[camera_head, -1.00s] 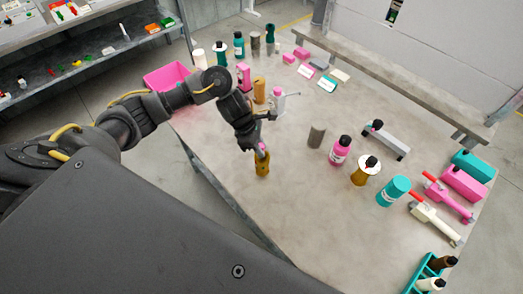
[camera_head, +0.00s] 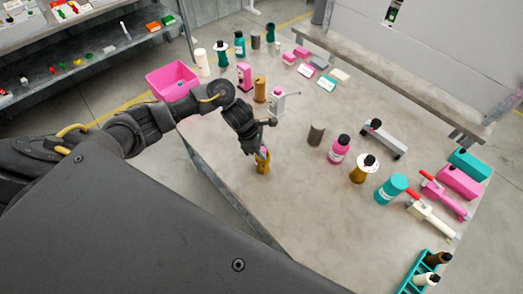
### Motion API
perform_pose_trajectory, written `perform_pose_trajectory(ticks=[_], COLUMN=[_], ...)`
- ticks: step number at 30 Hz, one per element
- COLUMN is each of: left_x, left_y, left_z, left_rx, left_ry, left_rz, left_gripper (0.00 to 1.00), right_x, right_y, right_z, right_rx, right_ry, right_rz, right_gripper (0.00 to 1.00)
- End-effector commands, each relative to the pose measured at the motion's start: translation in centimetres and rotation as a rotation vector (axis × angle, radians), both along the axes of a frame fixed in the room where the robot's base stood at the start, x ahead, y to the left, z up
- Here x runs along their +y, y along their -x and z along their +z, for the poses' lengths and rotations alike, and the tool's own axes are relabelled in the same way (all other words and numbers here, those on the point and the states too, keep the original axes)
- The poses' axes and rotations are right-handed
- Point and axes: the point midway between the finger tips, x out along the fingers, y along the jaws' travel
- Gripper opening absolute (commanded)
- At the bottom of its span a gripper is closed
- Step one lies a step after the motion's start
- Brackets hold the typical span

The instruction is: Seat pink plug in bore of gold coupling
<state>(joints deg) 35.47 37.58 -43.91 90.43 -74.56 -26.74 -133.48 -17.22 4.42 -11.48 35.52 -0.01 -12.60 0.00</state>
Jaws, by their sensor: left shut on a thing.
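The gold coupling (camera_head: 263,167) stands upright on the table near its front edge. The pink plug (camera_head: 262,152) is at the top of the coupling, between the fingertips of my left gripper (camera_head: 260,149). My left gripper is shut on the plug and points down from above. The fingers hide most of the plug, so I cannot tell how deep it sits in the bore. My right gripper is out of view.
A grey cylinder (camera_head: 316,134), a pink bottle (camera_head: 338,149) and a teal jar (camera_head: 391,189) stand to the right. A gold cylinder (camera_head: 260,91) and a white pump-like device (camera_head: 277,103) stand behind. A pink bin (camera_head: 172,81) is at the left. Table around the coupling is clear.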

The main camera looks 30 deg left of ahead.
Motion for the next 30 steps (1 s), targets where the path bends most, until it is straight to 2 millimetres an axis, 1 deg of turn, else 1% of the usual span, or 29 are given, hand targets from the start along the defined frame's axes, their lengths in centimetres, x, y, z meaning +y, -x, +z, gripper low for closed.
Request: perform_pose_trajectory(ticks=[1,12,16,17,20,21,25,29,30], left_x=[0.0,0.0,-0.1,-0.1,-0.1,-0.1,-0.1,-0.1,0.2], left_y=[0.5,0.7,0.8,0.8,0.8,0.8,0.8,0.9,0.8], left_z=[-1.0,-2.1,-2.0,-2.1,-2.1,-2.1,-1.6,-0.3,-0.1], left_rx=[0.013,0.02,0.021,0.022,0.022,0.022,0.022,0.023,0.018], left_ry=[-0.006,-0.008,-0.009,-0.009,-0.009,-0.009,-0.009,-0.008,-0.009], left_rz=[-0.003,-0.005,-0.005,-0.006,-0.006,-0.006,-0.006,-0.005,-0.006], left_gripper=[0.0,0.0,0.0,0.25,0.38,0.4,0.4,0.4,0.4], right_x=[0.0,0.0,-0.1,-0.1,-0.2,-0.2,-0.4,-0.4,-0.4], right_y=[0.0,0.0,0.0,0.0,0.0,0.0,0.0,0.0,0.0], right_z=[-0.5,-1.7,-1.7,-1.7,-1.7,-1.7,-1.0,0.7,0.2], right_rx=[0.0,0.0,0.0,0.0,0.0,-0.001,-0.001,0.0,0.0], right_ry=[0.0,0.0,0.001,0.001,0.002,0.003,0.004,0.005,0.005], right_rz=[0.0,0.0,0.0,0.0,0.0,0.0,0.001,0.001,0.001], right_gripper=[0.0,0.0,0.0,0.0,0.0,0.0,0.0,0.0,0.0])
